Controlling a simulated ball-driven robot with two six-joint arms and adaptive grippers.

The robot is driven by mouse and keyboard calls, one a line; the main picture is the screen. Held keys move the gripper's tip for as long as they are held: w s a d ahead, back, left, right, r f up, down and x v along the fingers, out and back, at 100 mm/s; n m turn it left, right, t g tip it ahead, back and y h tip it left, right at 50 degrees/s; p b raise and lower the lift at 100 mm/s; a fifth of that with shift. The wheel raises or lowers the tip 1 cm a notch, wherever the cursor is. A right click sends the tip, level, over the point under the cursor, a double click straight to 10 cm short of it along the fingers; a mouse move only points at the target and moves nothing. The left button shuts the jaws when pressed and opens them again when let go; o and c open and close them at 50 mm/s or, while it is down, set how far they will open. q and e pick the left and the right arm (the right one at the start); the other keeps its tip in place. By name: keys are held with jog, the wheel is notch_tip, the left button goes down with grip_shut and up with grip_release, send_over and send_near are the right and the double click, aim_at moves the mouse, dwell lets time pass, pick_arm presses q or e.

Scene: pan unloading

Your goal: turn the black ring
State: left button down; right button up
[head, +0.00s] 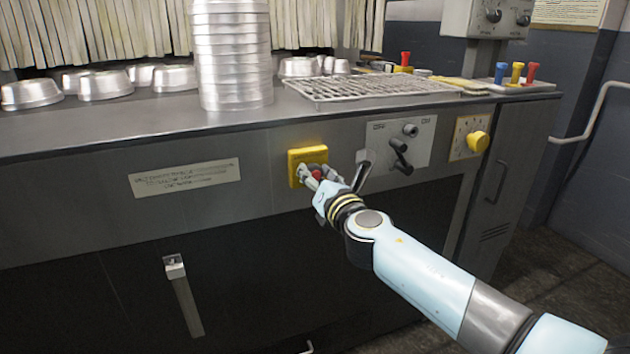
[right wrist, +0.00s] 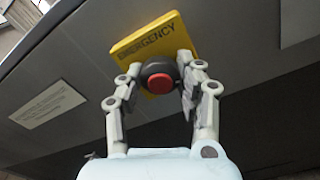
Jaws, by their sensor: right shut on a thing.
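The black ring (right wrist: 149,68) surrounds a red button (right wrist: 159,83) on a yellow plate (head: 303,157) marked EMERGENCY, on the front of the grey counter. My right gripper (right wrist: 160,78) is shut on the black ring, one finger on each side of it, in the right wrist view. In the head view the right gripper (head: 318,177) reaches the yellow plate from the lower right and hides most of the ring. The red button (head: 316,175) shows between its fingers. My left gripper is not in view.
A panel with black levers (head: 401,158) and a yellow knob (head: 477,141) lie right of the plate. A stack of round pans (head: 232,55) and a wire rack (head: 375,88) stand on the counter above. A long handle (head: 184,295) juts out below left.

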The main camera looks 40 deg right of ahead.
jog(key=shift+m+b, duration=0.5)
jog(key=shift+m, duration=0.9)
jog(key=o, duration=1.2)
jog(key=shift+s, duration=0.1)
jog(key=v, duration=1.2)
